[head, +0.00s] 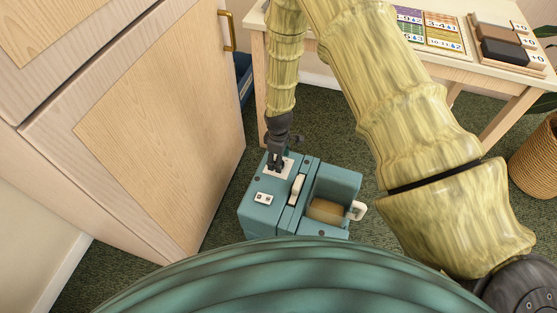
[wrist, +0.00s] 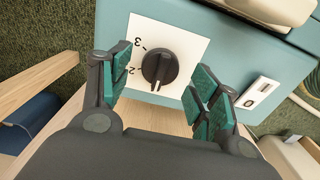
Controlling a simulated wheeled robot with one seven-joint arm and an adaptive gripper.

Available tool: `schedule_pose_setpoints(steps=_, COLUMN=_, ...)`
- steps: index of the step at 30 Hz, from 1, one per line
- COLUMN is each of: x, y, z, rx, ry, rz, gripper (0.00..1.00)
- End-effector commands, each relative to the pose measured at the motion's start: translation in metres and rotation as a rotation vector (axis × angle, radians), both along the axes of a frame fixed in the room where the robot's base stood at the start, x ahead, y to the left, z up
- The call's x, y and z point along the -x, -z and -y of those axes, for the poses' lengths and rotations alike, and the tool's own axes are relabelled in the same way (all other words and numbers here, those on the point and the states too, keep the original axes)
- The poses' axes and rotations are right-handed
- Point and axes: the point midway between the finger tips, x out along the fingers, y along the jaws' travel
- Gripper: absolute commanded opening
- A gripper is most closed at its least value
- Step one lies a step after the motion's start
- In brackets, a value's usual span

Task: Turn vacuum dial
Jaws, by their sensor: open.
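The teal vacuum (head: 257,220) stands on the carpet below my arm. In the wrist view, its black round dial (wrist: 160,67) sits on a white plate (wrist: 185,43) marked with 3 and 2. The dial's white pointer line faces the bottom of the picture, past the 2. My gripper (head: 275,164) is over the white plate and hides the dial in the head view. In the wrist view my gripper (wrist: 163,86) is open, with one teal-padded finger on each side of the dial. Gaps show between dial and pads; I cannot tell the height.
A white switch (head: 263,198) marked 0 is on the vacuum's top. A wooden cabinet (head: 170,130) with a brass handle stands close on the left. A table (head: 455,68) with cards and blocks is behind, and a wicker basket (head: 537,160) at right.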

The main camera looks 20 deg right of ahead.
Motion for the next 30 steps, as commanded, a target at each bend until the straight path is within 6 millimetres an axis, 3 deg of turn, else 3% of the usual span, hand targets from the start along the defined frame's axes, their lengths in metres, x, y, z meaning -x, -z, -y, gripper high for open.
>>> schedule_pose_setpoints(steps=11, x=0.0001, y=0.0054, z=-0.0002, rx=0.000, ry=0.000, rz=0.000, gripper=0.62)
schedule_pose_setpoints(steps=22, x=0.0003, y=0.0056, z=-0.0001, rx=0.000, ry=0.000, rz=0.000, gripper=0.00)
schedule_pose_setpoints(steps=30, x=0.0008, y=0.0059, z=-0.0001, rx=0.000, ry=0.005, rz=-0.001, gripper=0.00)
